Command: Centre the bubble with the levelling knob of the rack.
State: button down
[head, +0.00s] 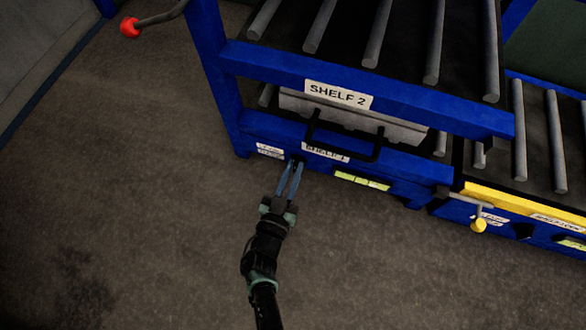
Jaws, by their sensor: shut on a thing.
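The blue rack (425,168) has a lower rail marked SHELF 1. My gripper (295,166) reaches up to this rail, its two slim blue-grey fingers shut on a small dark knob (299,158). The knob is mostly hidden between the fingertips. A small white label (270,151) sits just left of it; its print is too small to read surely. A yellow-green level vial (362,181) with dark marks is set in the same rail, right of the gripper. I cannot tell where its bubble stands.
A black handle (345,150) juts out above the rail, in front of a grey tray (400,130). A roller shelf marked SHELF 2 (338,95) lies above. A yellow-edged unit with a yellow knob (479,225) stands right. A red-knobbed lever (130,27) is upper left. The floor in front is clear.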

dwell(0.3)
jog(key=f+n, duration=0.1)
jog(key=n, duration=0.7)
jog(key=a+f+n, duration=0.1)
jog(key=n, duration=0.7)
jog(key=f+n, duration=0.1)
jog(key=n, duration=0.7)
jog(key=shift+w+a+n, duration=0.15)
jog(key=shift+a+n, duration=0.05)
jog(key=shift+n, duration=0.2)
dwell(0.3)
jog(key=c, duration=0.9)
grip_release()
